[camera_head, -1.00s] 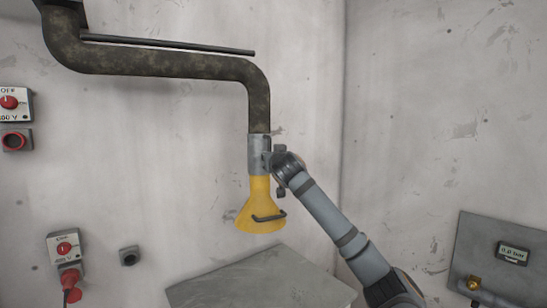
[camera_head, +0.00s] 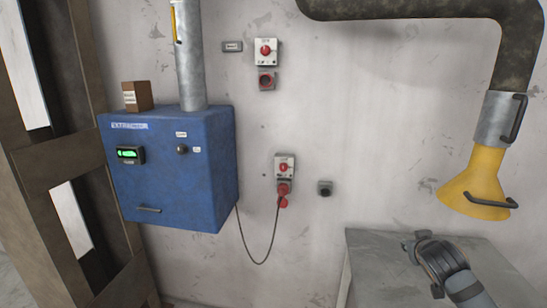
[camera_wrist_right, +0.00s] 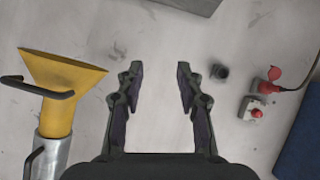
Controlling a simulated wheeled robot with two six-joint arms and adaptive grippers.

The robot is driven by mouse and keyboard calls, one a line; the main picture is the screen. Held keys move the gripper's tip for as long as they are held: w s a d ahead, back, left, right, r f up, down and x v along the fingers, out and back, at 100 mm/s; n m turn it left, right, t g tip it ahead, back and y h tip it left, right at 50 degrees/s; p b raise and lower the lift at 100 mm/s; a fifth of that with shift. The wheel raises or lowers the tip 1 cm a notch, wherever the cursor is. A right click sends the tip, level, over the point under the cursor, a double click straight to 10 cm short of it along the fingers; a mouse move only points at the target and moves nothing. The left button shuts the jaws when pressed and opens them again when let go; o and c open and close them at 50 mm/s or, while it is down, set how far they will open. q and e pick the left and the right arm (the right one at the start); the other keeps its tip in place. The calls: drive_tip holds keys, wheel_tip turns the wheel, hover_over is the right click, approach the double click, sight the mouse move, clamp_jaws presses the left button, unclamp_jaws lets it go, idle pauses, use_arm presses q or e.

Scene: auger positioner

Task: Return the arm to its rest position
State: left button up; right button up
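My right arm comes in from the lower right in the head view. Its gripper (camera_head: 420,258) is in front of the grey table, below and left of the yellow hood (camera_head: 476,187). The fingers' spread is hard to judge there. In the right wrist view my right gripper (camera_wrist_right: 159,76) is open, with nothing between its fingers. The yellow hood also shows there at the left (camera_wrist_right: 60,84), apart from the fingers. The hood hangs from a dark extraction pipe (camera_head: 420,12) by a grey metal collar (camera_head: 497,118) with a black handle. My left gripper is not in view.
A blue extractor box (camera_head: 185,185) with a green display hangs on the left wall. Switches (camera_head: 265,52) and a red plug with a cable (camera_head: 283,188) are on the wall. The grey table (camera_head: 385,245) stands below the hood. Brown beams (camera_head: 60,165) stand at far left.

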drive_tip(key=s+a+f+n+g+y, duration=0.2)
drive_tip(key=s+a+f+g+y, duration=0.1)
drive_tip(key=s+a+f, duration=0.95)
drive_tip(key=s+a+f+g+y, duration=0.1)
drive_tip(key=s+a+f+g, duration=0.15)
drive_tip(key=s+f, duration=0.4)
drive_tip(key=s+a+f+g+y, duration=0.1)
drive_tip(key=s+a+f+g, duration=0.2)
drive_tip(key=s, duration=0.6)
wheel_tip(320, 180, down, 24)
drive_tip(key=d, duration=0.2)
drive_tip(key=s+d+f, duration=0.1)
drive_tip(key=s+f, duration=1.7)
drive_tip(key=s, duration=0.2)
drive_tip(key=shift+s+d+f+g, duration=0.15)
drive_tip(key=shift+s+f+g, duration=0.15)
drive_tip(key=shift+g, duration=0.15)
